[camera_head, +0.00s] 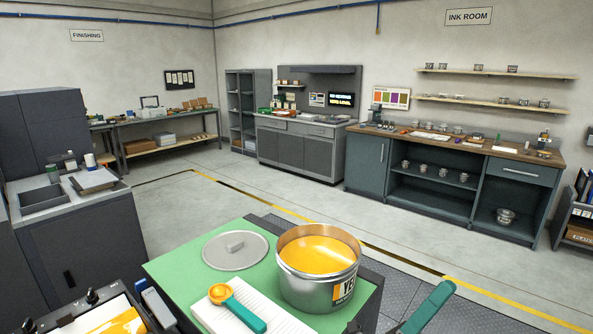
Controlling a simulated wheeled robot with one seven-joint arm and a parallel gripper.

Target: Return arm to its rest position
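My gripper and arm do not show in the head view, so I cannot see the arm's pose. Just in front of me is a green-topped stand (180,268). On it sits an open metal can (315,288) full of yellow-orange ink (318,253). A teal-handled scoop (238,308) with yellow ink in its bowl lies on a white ribbed pad (275,318). A round grey lid (235,250) lies flat behind the pad.
A teal handle (430,306) sticks up right of the stand; its lower end is cut off. A dark unit with yellow ink (122,324) is at the lower left. A grey sink counter (80,205) stands left. Open floor (215,205) lies beyond, before the wall benches.

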